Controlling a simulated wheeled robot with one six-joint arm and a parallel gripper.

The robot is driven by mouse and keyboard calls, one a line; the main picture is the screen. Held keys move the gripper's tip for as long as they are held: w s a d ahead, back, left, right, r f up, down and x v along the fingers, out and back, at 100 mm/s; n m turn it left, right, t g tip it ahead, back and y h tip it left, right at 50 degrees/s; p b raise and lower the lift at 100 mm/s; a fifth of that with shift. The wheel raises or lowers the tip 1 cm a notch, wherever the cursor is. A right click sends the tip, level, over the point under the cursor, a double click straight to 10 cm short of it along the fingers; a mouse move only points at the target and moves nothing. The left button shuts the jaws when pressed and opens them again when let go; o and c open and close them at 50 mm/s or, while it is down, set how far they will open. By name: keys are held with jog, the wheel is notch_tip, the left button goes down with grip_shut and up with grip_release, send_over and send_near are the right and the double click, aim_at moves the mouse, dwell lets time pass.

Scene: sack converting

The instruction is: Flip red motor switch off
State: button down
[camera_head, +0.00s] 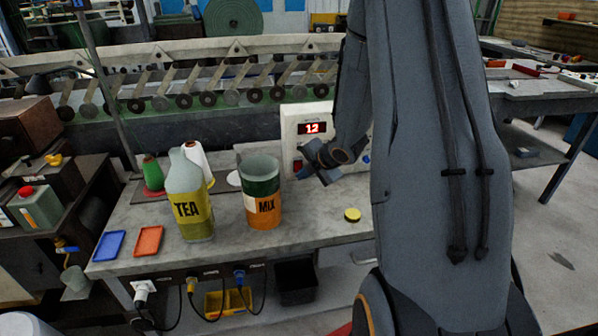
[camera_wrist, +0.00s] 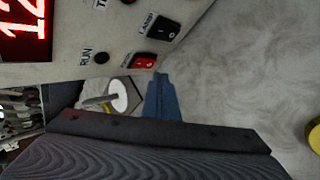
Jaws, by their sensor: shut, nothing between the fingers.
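The red rocker switch (camera_wrist: 143,62) is on the face of the pale control box, near its edge by the table in the wrist view. A black rocker switch (camera_wrist: 163,27) is beside it, and a dark round button (camera_wrist: 101,58) marked RUN is on its other side. My gripper (camera_wrist: 160,80) is shut and empty, its blue-grey fingertips close to the red switch; I cannot tell whether they touch it. In the head view my gripper (camera_head: 322,164) is in front of the control box (camera_head: 300,118), and my arm hides much of the panel.
A red-lit display (camera_head: 312,128) is on the box. Rollers run behind.

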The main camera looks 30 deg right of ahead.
jog(key=shift+w, duration=0.15)
jog(key=shift+w+d, duration=0.1)
jog(key=shift+w, duration=0.2)
jog(key=shift+w+d, duration=0.1)
jog(key=shift+w, duration=0.15)
dwell(0.8)
jog(key=shift+s, duration=0.1)
jog(key=shift+s+a, duration=0.25)
jog(key=shift+s, duration=0.35)
jog(key=shift+s, duration=0.1)
jog(key=shift+s+a+r+b, duration=0.1)
jog(key=shift+s+a+b, duration=0.1)
jog(key=shift+s, duration=0.55)
jog(key=shift+s+a+r+b, duration=0.1)
jog(key=shift+s+a, duration=0.15)
jog(key=shift+s, duration=0.55)
jog(key=shift+s+a+r+b, duration=0.1)
jog(key=shift+s+a+b, duration=0.1)
jog(key=shift+s, duration=0.55)
jog(key=shift+r, duration=0.1)
